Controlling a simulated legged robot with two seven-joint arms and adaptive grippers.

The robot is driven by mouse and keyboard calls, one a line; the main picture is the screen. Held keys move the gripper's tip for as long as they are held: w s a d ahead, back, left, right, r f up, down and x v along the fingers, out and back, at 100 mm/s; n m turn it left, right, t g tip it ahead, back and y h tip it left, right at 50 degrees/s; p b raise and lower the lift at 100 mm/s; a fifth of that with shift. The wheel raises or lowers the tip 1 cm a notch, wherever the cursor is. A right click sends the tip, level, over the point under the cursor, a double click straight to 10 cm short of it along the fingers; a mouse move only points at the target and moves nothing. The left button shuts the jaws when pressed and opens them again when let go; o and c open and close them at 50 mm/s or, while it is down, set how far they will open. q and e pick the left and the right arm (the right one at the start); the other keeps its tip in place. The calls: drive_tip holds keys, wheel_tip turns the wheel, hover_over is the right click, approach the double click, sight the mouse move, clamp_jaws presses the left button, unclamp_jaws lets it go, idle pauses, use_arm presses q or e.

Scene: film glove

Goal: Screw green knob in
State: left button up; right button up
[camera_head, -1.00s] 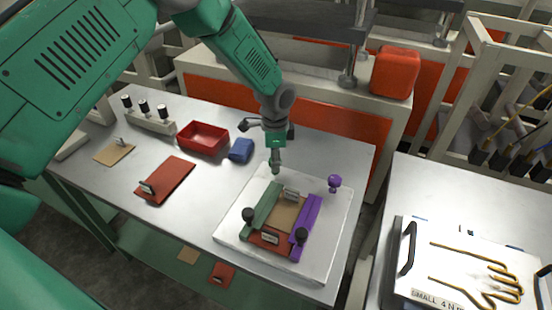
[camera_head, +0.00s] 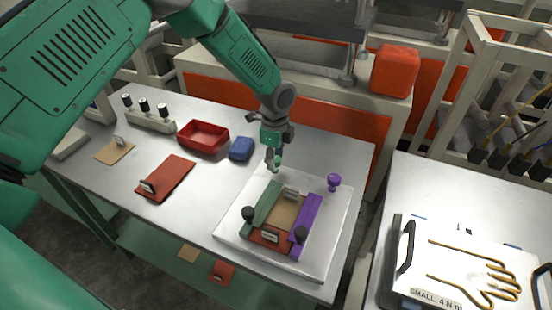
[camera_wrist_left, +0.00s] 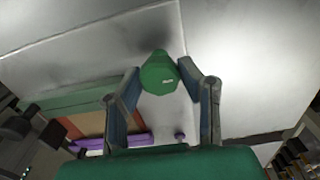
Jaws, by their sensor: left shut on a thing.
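My left gripper (camera_head: 273,158) points down over the back left corner of the white plate (camera_head: 337,225). It is shut on the green knob (camera_wrist_left: 159,73), which sits between the two fingertips in the left wrist view. In the head view a bit of the green knob (camera_head: 276,166) shows at the fingertips. The green bar (camera_head: 264,204) lies on the plate just in front of the gripper. Whether the knob's stem is in a hole is hidden. My right gripper is in neither view.
A purple bar (camera_head: 307,217) and a purple knob (camera_head: 334,182) are on the plate's right side. Black knobs (camera_head: 248,213) stand at the front ends of the bars. A blue block (camera_head: 241,149) and a red tray (camera_head: 203,137) stand left of the gripper.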

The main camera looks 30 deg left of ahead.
use_arm(q)
drive_tip(key=shift+w+a+r, duration=0.1)
drive_tip(key=shift+w+r, duration=0.15)
drive_tip(key=shift+w, duration=0.05)
drive_tip(key=o, duration=1)
drive_tip(key=shift+o, duration=0.8)
drive_tip(key=shift+s+f, duration=0.15)
wheel_tip(320, 180, up, 12)
drive_tip(key=shift+f, duration=0.1)
